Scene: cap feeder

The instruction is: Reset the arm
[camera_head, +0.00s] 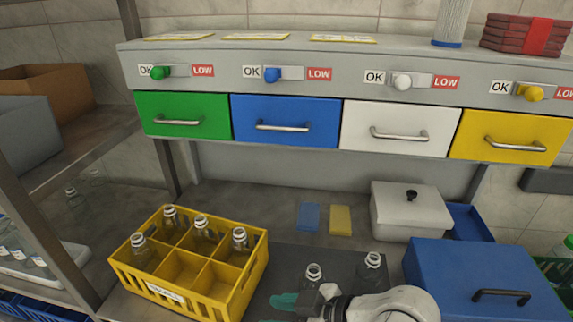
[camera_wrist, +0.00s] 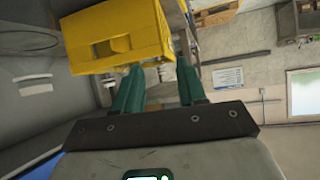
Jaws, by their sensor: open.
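My gripper (camera_wrist: 157,75) shows in the wrist view with its two green fingers apart and nothing between them. In the head view its teal finger (camera_head: 284,301) shows low at the bottom middle, beside my white wrist and right of the yellow crate (camera_head: 238,292). The crate also shows in the wrist view (camera_wrist: 140,25), beyond the fingertips. It has compartments, several holding clear bottles, with the front middle and right ones empty. Two clear bottles (camera_head: 312,276) (camera_head: 372,267) stand outside the crate, close behind my wrist; their lower parts are partly hidden.
Above the bench run a green drawer (camera_head: 180,103), a blue drawer (camera_head: 270,109), a white drawer (camera_head: 385,116) and a yellow drawer (camera_head: 508,126), all shut. A blue box (camera_head: 440,262) and a white lidded box (camera_head: 388,210) stand at right. A metal post (camera_head: 60,245) stands left of the crate.

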